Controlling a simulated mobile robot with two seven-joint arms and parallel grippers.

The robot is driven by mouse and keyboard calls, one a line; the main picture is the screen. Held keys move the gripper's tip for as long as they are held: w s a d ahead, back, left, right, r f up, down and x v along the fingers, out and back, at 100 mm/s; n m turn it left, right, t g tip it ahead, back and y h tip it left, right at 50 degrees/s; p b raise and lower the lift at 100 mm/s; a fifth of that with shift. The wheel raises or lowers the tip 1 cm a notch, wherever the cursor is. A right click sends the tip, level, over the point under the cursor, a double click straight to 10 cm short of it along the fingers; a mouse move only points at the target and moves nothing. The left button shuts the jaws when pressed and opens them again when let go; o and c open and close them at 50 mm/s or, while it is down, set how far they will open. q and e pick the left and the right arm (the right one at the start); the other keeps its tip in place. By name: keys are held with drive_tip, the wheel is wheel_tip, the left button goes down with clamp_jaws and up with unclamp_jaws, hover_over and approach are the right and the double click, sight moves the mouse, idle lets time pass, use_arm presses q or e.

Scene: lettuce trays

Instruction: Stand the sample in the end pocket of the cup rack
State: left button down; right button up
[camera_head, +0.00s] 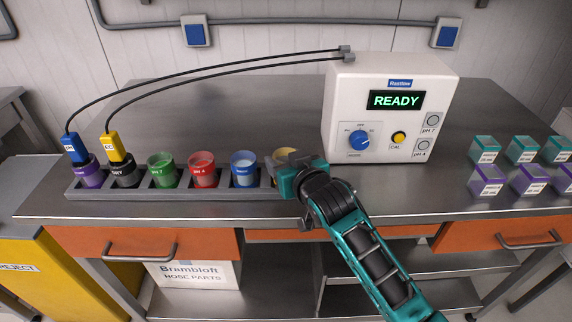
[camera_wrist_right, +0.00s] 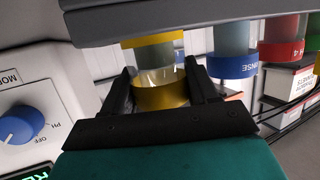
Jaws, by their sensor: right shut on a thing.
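The grey cup rack (camera_head: 190,193) runs along the front of the bench. The sample, a clear cup with yellow bands (camera_head: 285,153), is at the rack's right end, partly hidden behind my right gripper (camera_head: 286,164). In the right wrist view, turned upside down, the fingers of this gripper (camera_wrist_right: 161,78) are closed on both sides of the yellow-banded cup (camera_wrist_right: 160,96). The cup's base end meets the edge of the rack (camera_wrist_right: 200,14) in that view. It looks upright, but I cannot tell how deep it sits in the end pocket. My left gripper is not in view.
The rack also holds a blue rinse cup (camera_head: 243,168), a red cup (camera_head: 202,169), a green cup (camera_head: 161,169) and two cups with probes at the left. The white meter (camera_head: 375,80), reading READY, stands close behind my right gripper. Purple and teal boxes (camera_head: 488,180) stand at right.

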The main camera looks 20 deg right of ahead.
drive_tip(key=shift+f, duration=0.25)
drive_tip(key=shift+f, duration=0.1)
drive_tip(key=o, duration=1.2)
drive_tip(key=shift+r, duration=0.25)
drive_tip(key=p+v, duration=0.1)
drive_tip(key=v, duration=1.1)
